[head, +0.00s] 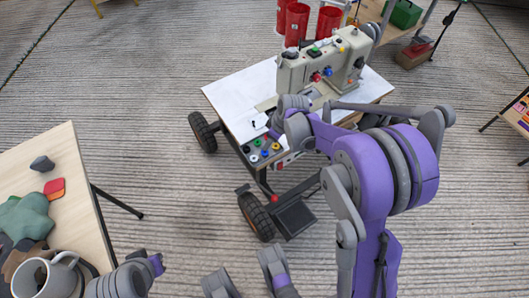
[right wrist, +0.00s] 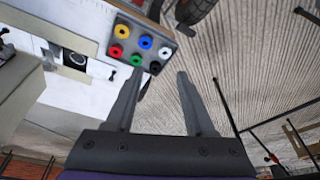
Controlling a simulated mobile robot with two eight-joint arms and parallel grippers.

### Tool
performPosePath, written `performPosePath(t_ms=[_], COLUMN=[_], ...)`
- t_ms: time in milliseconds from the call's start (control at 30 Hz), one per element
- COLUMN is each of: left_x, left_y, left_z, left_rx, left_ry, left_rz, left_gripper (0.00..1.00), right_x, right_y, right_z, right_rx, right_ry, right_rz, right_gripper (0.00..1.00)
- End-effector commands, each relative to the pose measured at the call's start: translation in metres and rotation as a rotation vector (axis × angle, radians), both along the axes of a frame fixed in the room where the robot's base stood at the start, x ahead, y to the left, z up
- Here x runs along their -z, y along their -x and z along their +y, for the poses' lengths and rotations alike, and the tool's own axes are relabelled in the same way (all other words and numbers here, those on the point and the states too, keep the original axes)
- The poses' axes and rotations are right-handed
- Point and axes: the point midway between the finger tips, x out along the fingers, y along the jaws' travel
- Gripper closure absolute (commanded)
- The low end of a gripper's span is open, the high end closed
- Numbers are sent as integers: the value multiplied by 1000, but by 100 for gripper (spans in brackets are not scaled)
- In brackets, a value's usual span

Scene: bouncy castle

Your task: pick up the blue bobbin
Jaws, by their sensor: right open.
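The blue bobbin (right wrist: 145,42) sits in a dark tray (right wrist: 174,46) in the right wrist view, between a yellow and a white bobbin. Red, green and dark bobbins form the other row. In the head view, the tray (head: 283,151) lies at the near corner of the sewing table. My right gripper (right wrist: 160,74) is open and empty. Its fingertips point towards the tray, with the blue bobbin beyond the left fingertip. In the head view my right wrist is over the table beside the tray and hides its own fingers. My left gripper cannot be made out; only grey and purple arm parts show low down.
A sewing machine (head: 325,62) stands on the white-topped wheeled table (head: 232,95), close behind my right wrist. Red cylinders (head: 297,22) are behind it. A wooden table (head: 62,150) with a mug (head: 60,276) is at the left. The floor between the tables is clear.

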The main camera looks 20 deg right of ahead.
Motion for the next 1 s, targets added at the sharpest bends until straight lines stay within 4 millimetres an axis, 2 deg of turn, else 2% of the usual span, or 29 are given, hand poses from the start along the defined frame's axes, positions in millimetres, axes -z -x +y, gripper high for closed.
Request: performPosePath(t_ms=[100,300,467,700,867,1000], left_x=[-2,-3,2,14,17,25], left_y=[0,0,0,-2,-2,-3], left_z=[0,0,0,0,0,0], left_rx=[0,0,0,0,0,0], left_ry=[0,0,0,0,0,0], left_rz=[-1,-1,1,4,5,8], left_gripper=[100,100,100,100,100,100], right_x=[25,46,61,97,106,125], right_y=[-19,-30,-34,-42,-44,-47], right_z=[-14,-23,-21,-14,-14,-14], right_rx=[-56,-107,-112,-111,-110,-110], right_ry=[-5,-9,-10,-10,-10,-9], right_rz=[-2,-6,-5,-5,-6,-6], right_gripper=[46,46,46,46,46,46])
